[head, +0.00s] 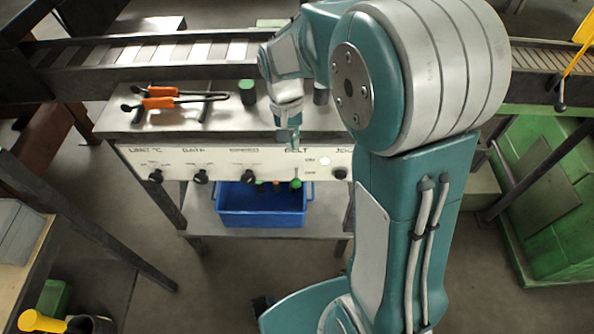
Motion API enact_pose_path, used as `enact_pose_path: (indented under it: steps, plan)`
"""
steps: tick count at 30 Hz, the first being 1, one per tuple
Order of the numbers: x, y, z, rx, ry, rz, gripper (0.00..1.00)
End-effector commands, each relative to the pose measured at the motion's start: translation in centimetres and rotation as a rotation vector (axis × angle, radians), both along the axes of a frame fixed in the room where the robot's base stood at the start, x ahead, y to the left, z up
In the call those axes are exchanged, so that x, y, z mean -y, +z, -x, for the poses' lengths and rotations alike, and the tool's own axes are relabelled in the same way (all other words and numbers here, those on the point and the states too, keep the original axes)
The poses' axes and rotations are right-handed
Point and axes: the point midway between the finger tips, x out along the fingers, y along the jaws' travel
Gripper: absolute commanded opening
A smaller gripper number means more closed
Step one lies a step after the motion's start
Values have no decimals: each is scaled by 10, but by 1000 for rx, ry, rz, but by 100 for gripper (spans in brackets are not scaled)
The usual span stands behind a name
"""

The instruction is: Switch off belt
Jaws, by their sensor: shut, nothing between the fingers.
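The front panel (222,163) of a metal workbench carries a row of controls, with the label BELT toward its right end. Below that label is the belt switch (296,183), a small lever with a green knob. Its knob hangs low, at the panel's lower edge, beside small lettering that is hard to read. My gripper (289,138) is shut and empty, pointing down just above the BELT label. It appears apart from the lever's knob; the exact depth gap cannot be told.
Black knobs (200,176) line the panel. A blue bin (262,206) sits on the shelf below. The conveyor (150,54) runs behind. A green machine (550,200) is at right.

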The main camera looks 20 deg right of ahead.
Motion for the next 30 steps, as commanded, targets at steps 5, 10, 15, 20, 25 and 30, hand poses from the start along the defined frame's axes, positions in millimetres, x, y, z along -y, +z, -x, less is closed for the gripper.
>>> enact_pose_path:
  steps: [5,10,15,20,25,30]
  plan:
    - [0,-34,8,-5,2,2,0]
    - [2,-65,13,-5,3,1,0]
    - [4,-87,17,-2,3,0,0]
    - [5,-96,19,0,3,-1,0]
    - [4,-96,19,0,3,0,0]
    - [4,-96,19,1,2,1,0]
